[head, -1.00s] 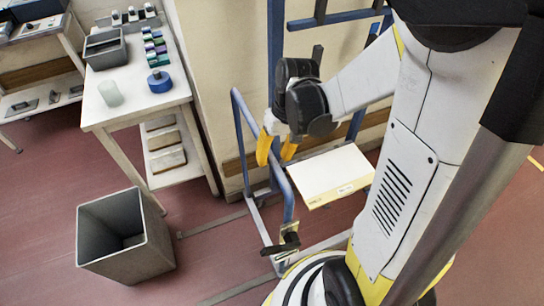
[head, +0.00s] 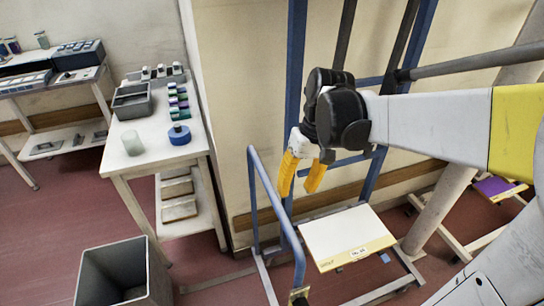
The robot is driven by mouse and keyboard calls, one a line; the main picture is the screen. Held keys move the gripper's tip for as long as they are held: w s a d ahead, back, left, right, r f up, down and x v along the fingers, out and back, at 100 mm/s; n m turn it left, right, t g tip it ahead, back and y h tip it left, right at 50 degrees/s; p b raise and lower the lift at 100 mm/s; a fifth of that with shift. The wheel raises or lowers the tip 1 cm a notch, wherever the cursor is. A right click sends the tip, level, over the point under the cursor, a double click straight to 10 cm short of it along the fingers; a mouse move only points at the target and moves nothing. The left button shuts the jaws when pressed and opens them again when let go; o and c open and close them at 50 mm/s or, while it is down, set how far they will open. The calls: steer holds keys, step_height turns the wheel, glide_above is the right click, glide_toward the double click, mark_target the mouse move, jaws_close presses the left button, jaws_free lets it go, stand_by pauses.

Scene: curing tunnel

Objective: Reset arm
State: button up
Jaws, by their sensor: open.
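My gripper (head: 300,185) hangs at the middle of the head view, its two yellow fingers pointing down and spread apart with nothing between them. My white arm with black joints reaches in from the right. The gripper is in front of a blue metal frame (head: 294,100) and beside its bent blue rail (head: 252,200). A flat white and yellow box (head: 345,235) lies low on the frame, below and to the right of the fingers, apart from them.
A white table (head: 150,165) at the left holds a grey bin (head: 132,101), a blue roll (head: 179,135), a translucent cup (head: 132,143) and several small coloured items. A grey waste bin (head: 112,272) stands on the floor. A second bench (head: 45,85) stands far left. Red floor is open between.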

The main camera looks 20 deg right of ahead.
steer(key=shift+r, duration=0.25)
